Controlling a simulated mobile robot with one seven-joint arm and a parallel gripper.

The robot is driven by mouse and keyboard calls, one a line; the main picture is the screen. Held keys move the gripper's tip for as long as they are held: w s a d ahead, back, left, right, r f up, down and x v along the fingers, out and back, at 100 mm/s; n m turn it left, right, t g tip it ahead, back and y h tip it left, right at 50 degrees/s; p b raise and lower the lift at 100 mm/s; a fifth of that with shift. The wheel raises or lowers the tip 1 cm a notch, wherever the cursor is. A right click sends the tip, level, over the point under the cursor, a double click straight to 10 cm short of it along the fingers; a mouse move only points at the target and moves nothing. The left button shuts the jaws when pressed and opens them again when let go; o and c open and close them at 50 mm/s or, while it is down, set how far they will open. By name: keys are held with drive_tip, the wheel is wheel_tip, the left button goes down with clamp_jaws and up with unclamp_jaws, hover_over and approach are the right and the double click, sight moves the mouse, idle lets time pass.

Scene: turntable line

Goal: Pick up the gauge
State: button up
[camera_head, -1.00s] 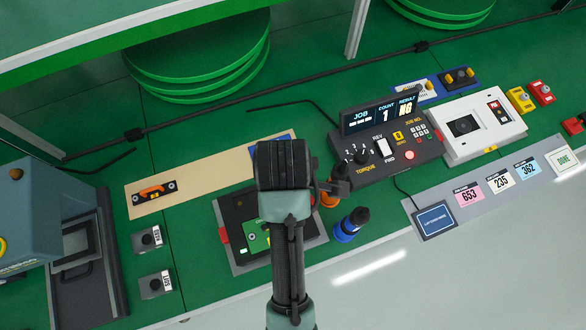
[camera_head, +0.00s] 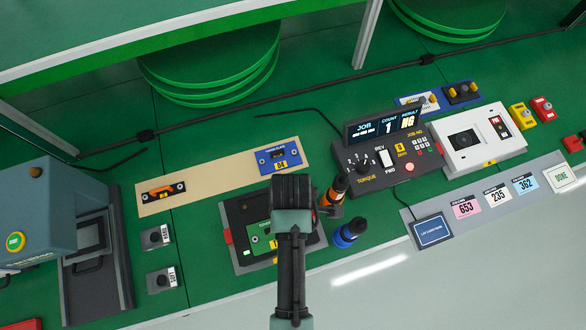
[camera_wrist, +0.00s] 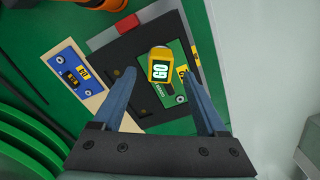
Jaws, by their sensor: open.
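The gauge (camera_wrist: 160,66), a small yellow block marked GO, shows in the wrist view over the green plate (camera_wrist: 181,79) of a dark fixture. It lies between the fingertips of my gripper (camera_wrist: 158,76), with gaps at both sides. My gripper is open and empty. In the head view my gripper (camera_head: 292,190) is over the dark fixture (camera_head: 237,218) and hides the gauge; its fingertips do not show there. The green plate (camera_head: 258,233) is partly hidden by my arm. I cannot tell the height between the fingertips and the gauge.
Orange (camera_head: 334,190) and blue (camera_head: 349,233) tools stand close right of my gripper. A blue plate (camera_head: 279,157) and an orange-handled item (camera_head: 164,190) lie on the tan mat (camera_head: 214,184). A torque controller (camera_head: 384,153) is further right; a grey machine (camera_head: 38,215) is left.

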drive_tip(key=shift+s+d+f, duration=0.1)
drive_tip(key=shift+d+f, duration=0.05)
drive_tip(key=shift+f, duration=1.75)
drive_tip(key=shift+c, duration=0.3)
clamp_jaws()
